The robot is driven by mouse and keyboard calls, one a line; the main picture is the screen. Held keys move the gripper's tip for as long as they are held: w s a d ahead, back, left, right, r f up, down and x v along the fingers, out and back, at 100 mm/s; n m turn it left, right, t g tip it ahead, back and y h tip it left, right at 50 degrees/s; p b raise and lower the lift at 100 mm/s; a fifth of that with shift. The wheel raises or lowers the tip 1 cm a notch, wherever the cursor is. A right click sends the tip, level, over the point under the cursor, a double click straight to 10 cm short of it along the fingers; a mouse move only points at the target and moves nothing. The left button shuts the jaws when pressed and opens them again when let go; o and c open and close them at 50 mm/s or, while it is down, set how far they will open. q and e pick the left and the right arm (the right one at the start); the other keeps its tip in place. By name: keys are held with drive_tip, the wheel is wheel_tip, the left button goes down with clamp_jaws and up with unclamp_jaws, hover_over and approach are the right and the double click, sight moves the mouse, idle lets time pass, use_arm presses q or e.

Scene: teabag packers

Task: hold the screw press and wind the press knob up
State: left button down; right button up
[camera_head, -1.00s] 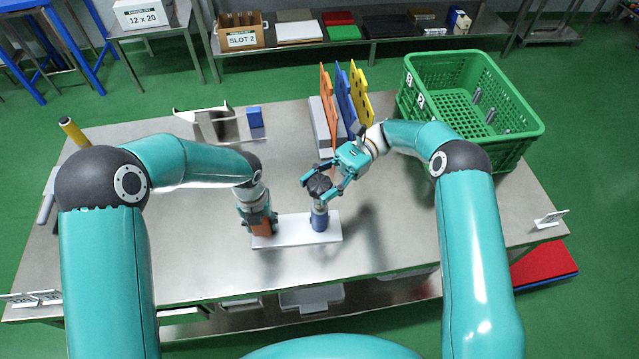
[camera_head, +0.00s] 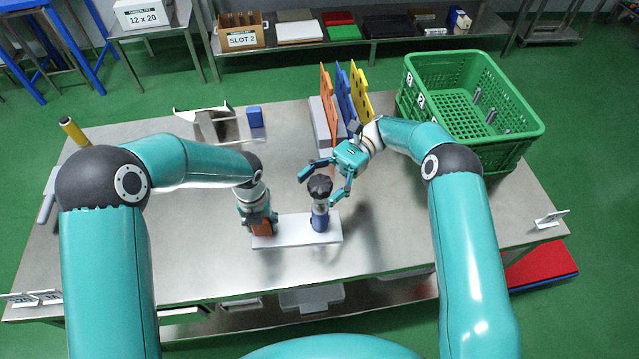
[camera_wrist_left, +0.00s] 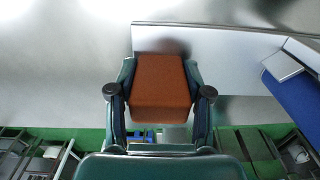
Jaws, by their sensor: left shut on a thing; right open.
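The screw press has a white base plate (camera_head: 287,239), an orange-brown block (camera_head: 262,228) at its left end and a blue cylinder (camera_head: 320,222) toward its right end. A dark press knob (camera_head: 320,186) tops the cylinder on a pale stem. My left gripper (camera_head: 260,224) is shut on the orange-brown block, which also shows between its fingers in the left wrist view (camera_wrist_left: 160,82). My right gripper (camera_head: 322,187) is open, its fingers spread either side of the knob and apart from it. The blue cylinder shows partly at the right edge of the left wrist view (camera_wrist_left: 295,95).
Orange, blue and yellow upright boards (camera_head: 345,95) stand in a rack behind my right gripper. A green crate (camera_head: 520,115) sits at the back right. A metal holder (camera_head: 212,125) and a small blue box (camera_head: 254,117) stand at the back left.

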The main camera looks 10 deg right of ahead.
sight(323, 176)
wheel_tip(323, 176, up, 10)
drive_tip(key=shift+f, duration=0.1)
idle(0.4)
drive_tip(key=shift+w+a+f+t, duration=0.2)
drive_tip(key=shift+w+a+t, duration=0.05)
drive_tip(key=shift+t, duration=0.05)
drive_tip(key=shift+w+a+f+t+y, duration=0.15)
drive_tip(key=shift+a+f+t+y, duration=0.2)
drive_tip(key=shift+f, duration=0.35)
drive_tip(key=d+f+t, duration=0.1)
drive_tip(key=w+d+f+m+t+y, duration=0.1)
drive_tip(key=shift+f, duration=0.4)
drive_tip(key=d+f+m+t+y, duration=0.2)
drive_tip(key=d+f+m+t, duration=0.3)
drive_tip(key=d, duration=0.6)
drive_tip(key=a, duration=0.4)
drive_tip(key=s+a, duration=0.1)
drive_tip(key=a, duration=0.6)
drive_tip(key=shift+s+a+f, duration=0.25)
drive_tip(key=shift+s+a, duration=0.1)
drive_tip(key=shift+s, duration=0.05)
